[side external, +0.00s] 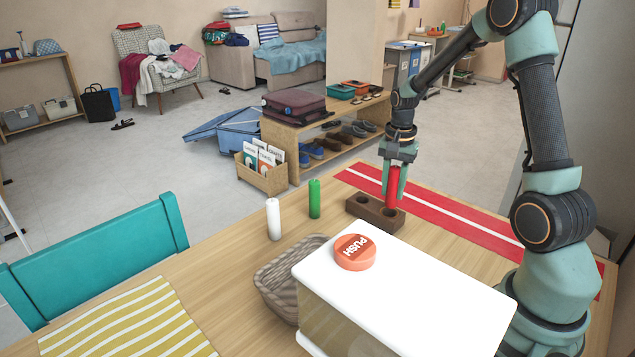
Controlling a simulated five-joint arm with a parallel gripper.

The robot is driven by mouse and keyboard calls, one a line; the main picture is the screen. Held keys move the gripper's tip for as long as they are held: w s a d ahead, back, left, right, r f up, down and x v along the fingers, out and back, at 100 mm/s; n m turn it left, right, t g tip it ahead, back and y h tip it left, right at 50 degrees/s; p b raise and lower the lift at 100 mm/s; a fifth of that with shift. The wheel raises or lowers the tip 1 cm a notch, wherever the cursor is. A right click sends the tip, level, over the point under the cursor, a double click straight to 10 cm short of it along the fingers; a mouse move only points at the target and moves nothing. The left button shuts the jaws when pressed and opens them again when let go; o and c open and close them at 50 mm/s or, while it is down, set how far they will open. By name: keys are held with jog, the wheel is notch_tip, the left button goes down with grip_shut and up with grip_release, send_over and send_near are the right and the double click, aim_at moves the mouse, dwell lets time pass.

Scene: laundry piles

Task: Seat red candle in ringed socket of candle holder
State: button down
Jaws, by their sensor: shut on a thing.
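The red candle (392,188) is upright in my gripper (394,184), which is shut on it. The brown wooden candle holder (375,217) stands on the table below, with round sockets in its top. The candle's lower end is at or just over the right socket. I cannot tell whether it is inside the socket or just above it. The left socket (362,200) looks empty. Which socket has the ring is too small to make out.
A white candle (273,219) and a green candle (314,198) stand upright left of the holder. A woven basket (276,281) and a white box (420,290) with a red PUSH button (355,252) are in front. A red striped runner (455,225) lies behind.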

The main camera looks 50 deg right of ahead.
aim_at(391, 201)
jog(key=shift+f, duration=2.1)
jog(key=shift+f, duration=0.15)
jog(key=c, duration=0.6)
grip_release()
